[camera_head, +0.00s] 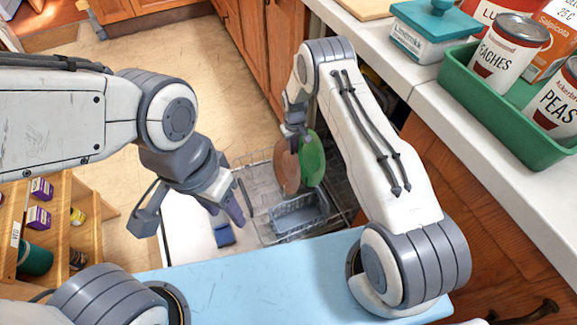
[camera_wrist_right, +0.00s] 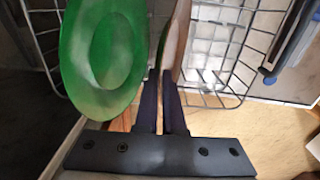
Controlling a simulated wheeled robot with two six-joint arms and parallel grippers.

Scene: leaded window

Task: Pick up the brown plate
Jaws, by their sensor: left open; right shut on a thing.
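The brown plate (camera_head: 285,170) stands on edge in the wire rack (camera_head: 252,178) of the open dishwasher, just left of the green plate (camera_head: 312,160). My right gripper (camera_head: 296,133) reaches down from above and is shut on the brown plate's upper edge. In the right wrist view the brown plate (camera_wrist_right: 179,42) shows edge-on between the two dark fingers (camera_wrist_right: 165,85), with the green plate (camera_wrist_right: 104,55) beside it on the left. Whether the brown plate still touches the rack is unclear. My left gripper (camera_head: 230,208) is open and empty over the dishwasher door.
A grey cutlery basket (camera_head: 299,213) sits in the rack near the plates. A small blue item (camera_head: 223,236) lies on the white dishwasher door (camera_head: 187,232). The counter at right holds a green tray (camera_head: 498,112) with cans. A wooden shelf (camera_head: 60,215) stands at left.

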